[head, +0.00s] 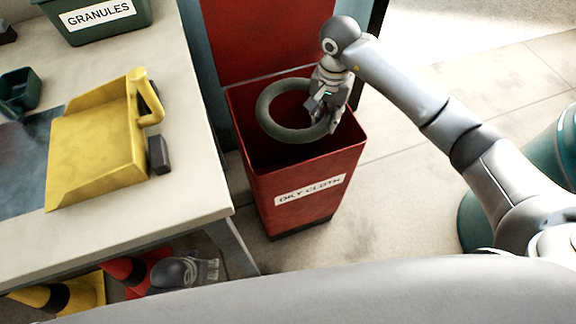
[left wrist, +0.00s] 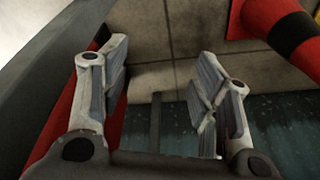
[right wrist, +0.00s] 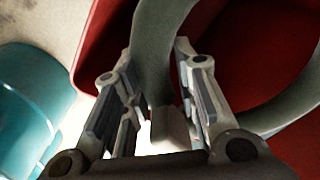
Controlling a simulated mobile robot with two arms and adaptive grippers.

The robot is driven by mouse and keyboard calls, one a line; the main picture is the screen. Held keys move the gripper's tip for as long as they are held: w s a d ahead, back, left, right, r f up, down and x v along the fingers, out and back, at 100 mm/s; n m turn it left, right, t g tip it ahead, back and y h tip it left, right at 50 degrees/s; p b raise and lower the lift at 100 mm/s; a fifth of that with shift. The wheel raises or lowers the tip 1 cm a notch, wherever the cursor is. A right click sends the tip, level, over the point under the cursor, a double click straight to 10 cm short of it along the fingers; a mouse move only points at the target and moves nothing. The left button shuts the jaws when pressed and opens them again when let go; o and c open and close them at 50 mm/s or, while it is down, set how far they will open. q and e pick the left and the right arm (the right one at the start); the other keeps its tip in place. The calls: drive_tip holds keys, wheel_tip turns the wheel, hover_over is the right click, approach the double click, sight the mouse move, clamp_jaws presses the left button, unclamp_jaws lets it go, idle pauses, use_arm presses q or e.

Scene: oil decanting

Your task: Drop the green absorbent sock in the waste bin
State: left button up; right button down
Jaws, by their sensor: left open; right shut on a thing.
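The green absorbent sock (head: 287,133) is a grey-green ring. My right gripper (head: 328,112) is shut on the ring's right side and holds it over the mouth of the red waste bin (head: 302,199), which is labelled "OILY CLOTH". In the right wrist view the sock (right wrist: 152,50) passes between the fingers (right wrist: 160,100), with the red bin wall (right wrist: 100,45) behind it. My left gripper (left wrist: 160,80) is open and empty in the left wrist view.
A table (head: 200,190) stands left of the bin with a yellow dustpan (head: 95,150) and a green granules box (head: 95,20). A teal drum (head: 560,150) stands at the right.

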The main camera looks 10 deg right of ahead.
use_arm(q)
drive_tip(key=shift+w+r+b, duration=0.15)
drive_tip(key=shift+r+b, duration=0.05)
drive_tip(key=shift+r, duration=0.75)
drive_tip(key=shift+w+r+b, duration=0.1)
drive_tip(key=shift+r+b, duration=0.1)
drive_tip(key=shift+r, duration=0.75)
use_arm(e)
drive_tip(key=shift+f, duration=0.95)
drive_tip(key=c, duration=1.1)
unclamp_jaws()
drive_tip(key=shift+r, duration=0.1)
wheel_tip(320, 180, up, 12)
drive_tip(key=shift+f, duration=0.1)
